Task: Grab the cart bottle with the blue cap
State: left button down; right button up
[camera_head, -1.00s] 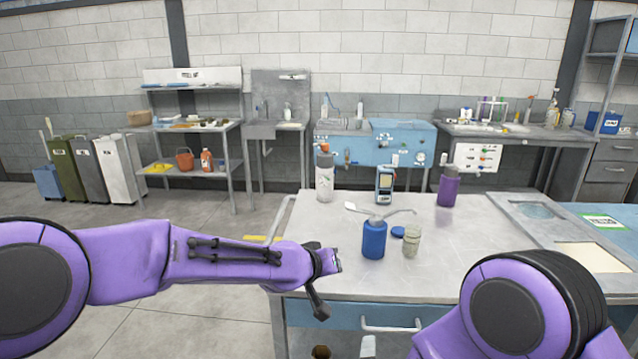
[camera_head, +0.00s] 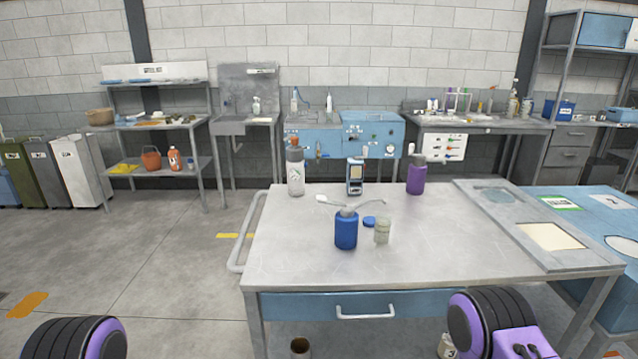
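The cart (camera_head: 430,255) is a grey-topped table with a side rail. On it, a blue bottle (camera_head: 346,233) stands upright near the middle. A pale spoon-like piece (camera_head: 328,200) shows at its top. Only parts of my arms show at the bottom left and bottom right edges. Neither gripper shows in the head view.
A small clear jar (camera_head: 382,233) stands close right of the blue bottle. A framed panel (camera_head: 520,225) covers the cart's right side. A blue table (camera_head: 595,225) adjoins on the right. Floor on the left is open.

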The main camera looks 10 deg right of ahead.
aim_at(382, 229)
jog(key=z, duration=3.75)
jog(key=k, duration=2)
jog(key=u, duration=1.3)
